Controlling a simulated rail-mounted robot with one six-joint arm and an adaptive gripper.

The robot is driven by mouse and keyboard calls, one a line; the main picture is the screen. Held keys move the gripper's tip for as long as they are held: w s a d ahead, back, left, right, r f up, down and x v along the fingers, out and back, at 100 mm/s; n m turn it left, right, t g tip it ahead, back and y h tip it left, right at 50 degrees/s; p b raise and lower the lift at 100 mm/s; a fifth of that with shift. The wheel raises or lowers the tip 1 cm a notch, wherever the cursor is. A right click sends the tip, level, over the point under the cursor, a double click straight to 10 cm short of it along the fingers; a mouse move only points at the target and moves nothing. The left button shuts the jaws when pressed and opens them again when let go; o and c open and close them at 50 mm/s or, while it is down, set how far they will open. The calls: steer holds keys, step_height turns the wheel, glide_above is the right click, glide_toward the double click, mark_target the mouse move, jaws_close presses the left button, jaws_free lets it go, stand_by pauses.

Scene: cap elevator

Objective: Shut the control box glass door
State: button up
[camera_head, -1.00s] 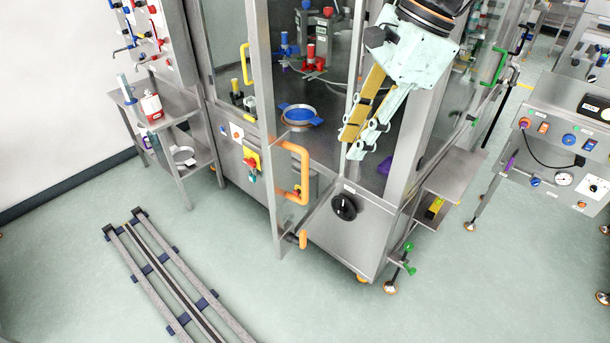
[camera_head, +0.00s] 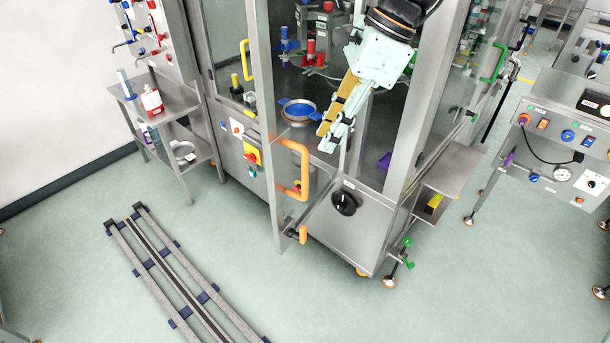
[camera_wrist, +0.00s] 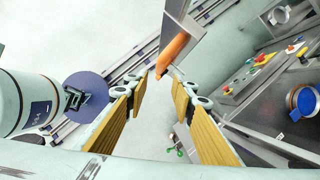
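The glass door (camera_head: 263,120) has a steel frame and stands swung open from the steel control box (camera_head: 362,222). Its orange handle (camera_head: 303,170) is on the front side; in the wrist view the orange handle (camera_wrist: 172,52) shows just beyond the fingertips. My gripper (camera_head: 326,140) is to the right of the door and above the handle's level in the picture, in front of the box's opening. In the wrist view my gripper (camera_wrist: 160,82) has its yellow-padded fingers apart with nothing between them. It is not touching the handle as far as I can see.
A black knob (camera_head: 344,203) is on the box front. Inside is a blue round dish (camera_head: 298,110). A small side shelf (camera_head: 447,167) is at right, a shelf cart (camera_head: 168,105) at left. Floor rails (camera_head: 165,270) lie front left; the floor around them is clear.

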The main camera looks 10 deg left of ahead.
steer(key=shift+f, duration=0.1)
steer(key=b, duration=0.1)
glide_above(305, 195)
steer(key=shift+w+a+f, duration=0.1)
steer(key=shift+w+f, duration=0.05)
steer(key=shift+f, duration=1.95)
steer(key=shift+w+d+f, duration=0.1)
steer(key=shift+w+f, duration=0.05)
steer(key=shift+f, duration=1.9)
steer(key=shift+w+a+f, duration=0.1)
steer(key=shift+w+f, duration=0.05)
steer(key=shift+f, duration=1.95)
steer(key=shift+c, duration=0.5)
jaws_close()
